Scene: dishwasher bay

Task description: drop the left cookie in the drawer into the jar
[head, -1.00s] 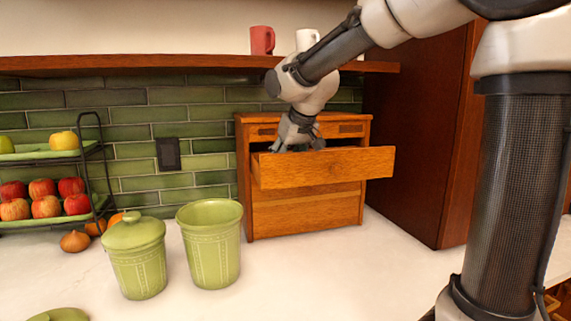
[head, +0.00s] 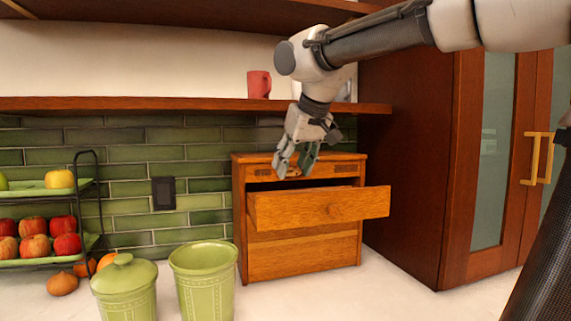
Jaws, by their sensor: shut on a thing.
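My gripper (head: 295,170) is raised just above the open drawer (head: 318,207) of the wooden cabinet, fingers pointing down. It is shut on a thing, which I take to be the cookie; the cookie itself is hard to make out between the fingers. The inside of the drawer is hidden behind its front, so I cannot see any other cookie there. The open green jar (head: 205,285) stands on the counter to the left of the cabinet and in front of it. Its mouth is uncovered, and its bottom is cut off by the picture edge.
A lidded green jar (head: 125,283) stands left of the open one. A two-tier fruit rack (head: 78,195) is at the far left. A shelf (head: 190,105) with a red mug (head: 259,84) runs behind my arm. A tall cabinet (head: 412,150) stands at the right.

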